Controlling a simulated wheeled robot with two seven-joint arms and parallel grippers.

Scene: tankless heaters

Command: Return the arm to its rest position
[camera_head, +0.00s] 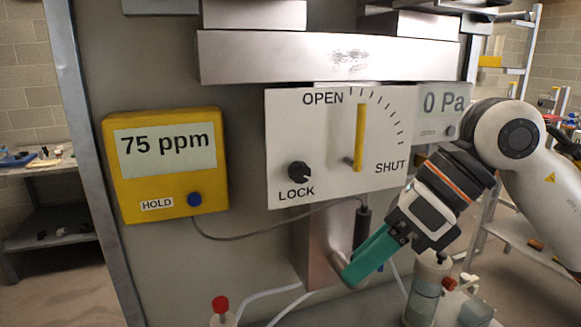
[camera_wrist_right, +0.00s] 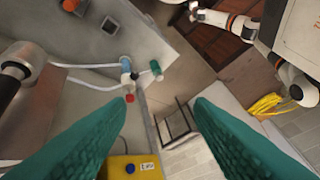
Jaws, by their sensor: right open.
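My right gripper (camera_head: 366,256) has teal fingers and reaches in from the right in the head view, below the white dial panel (camera_head: 284,132). In the right wrist view its two fingers (camera_wrist_right: 162,105) are spread wide with nothing between them. The panel carries a yellow pointer (camera_head: 360,138) standing near vertical, OPEN and SHUT marks, and a black LOCK knob (camera_head: 298,171). Beside the fingers is a black cylindrical probe (camera_head: 362,228) on a grey cable; I cannot tell if they touch. My left gripper is not in view.
A yellow meter (camera_head: 166,165) reading 75 ppm hangs on the left of the board. A grey display (camera_head: 443,112) reads 0 Pa. A red-capped bottle (camera_head: 221,312) and a grey-banded container (camera_head: 427,290) stand below. Shelves (camera_head: 40,167) are at the left.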

